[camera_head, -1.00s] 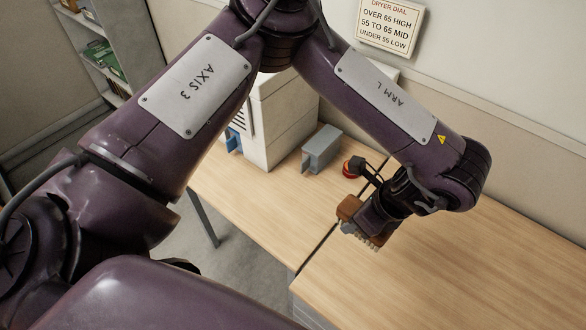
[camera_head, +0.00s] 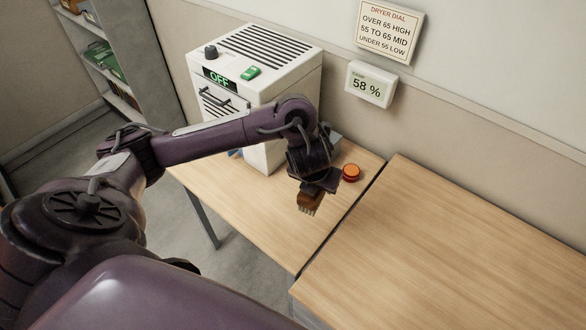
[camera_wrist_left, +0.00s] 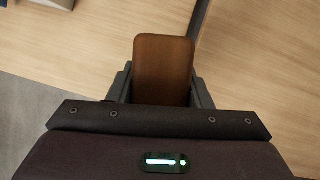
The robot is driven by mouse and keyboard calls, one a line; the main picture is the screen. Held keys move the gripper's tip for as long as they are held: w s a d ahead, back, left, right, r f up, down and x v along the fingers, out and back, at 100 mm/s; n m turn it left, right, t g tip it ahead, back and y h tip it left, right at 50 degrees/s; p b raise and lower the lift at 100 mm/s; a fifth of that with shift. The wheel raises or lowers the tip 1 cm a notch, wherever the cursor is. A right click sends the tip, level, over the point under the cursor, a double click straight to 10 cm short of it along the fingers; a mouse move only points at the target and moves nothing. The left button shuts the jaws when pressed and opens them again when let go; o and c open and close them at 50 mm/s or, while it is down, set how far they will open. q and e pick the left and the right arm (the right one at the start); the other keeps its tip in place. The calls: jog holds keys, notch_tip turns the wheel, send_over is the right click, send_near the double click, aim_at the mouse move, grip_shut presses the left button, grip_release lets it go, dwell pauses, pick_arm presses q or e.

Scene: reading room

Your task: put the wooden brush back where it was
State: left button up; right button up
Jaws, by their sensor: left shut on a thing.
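My left gripper (camera_head: 314,190) is shut on the wooden brush (camera_head: 309,201), whose pale bristles point down in the head view. The brush is above the left table, near its seam with the right table. In the left wrist view the brown brush body (camera_wrist_left: 163,70) sits between the two fingers of the left gripper (camera_wrist_left: 163,88). Whether the bristles touch the table is hard to tell. My right gripper is in neither view.
A white dryer (camera_head: 285,85) showing OFF stands on the left table (camera_head: 240,205). A grey holder (camera_head: 335,140) is partly hidden behind my gripper. A red-orange button (camera_head: 351,172) is just right of it. The right table (camera_head: 450,240) is bare. A wall display (camera_head: 370,85) reads 58 %.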

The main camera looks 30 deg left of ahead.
pick_arm(q)
jog(key=a+m, duration=0.2)
jog(key=a, duration=0.4)
jog(key=h, duration=0.1)
send_over(298, 218)
jog(key=s, duration=0.1)
notch_tip(298, 218, down, 16)
jog(key=shift+s+a+r+b, duration=0.1)
jog(key=shift+s+a+b, duration=0.05)
jog(key=shift+b, duration=0.25)
jog(key=shift+f, duration=2.45)
jog(key=o, duration=1)
jog(key=shift+m, duration=0.3)
jog(key=shift+c, duration=0.2)
jog(key=v, duration=1.2)
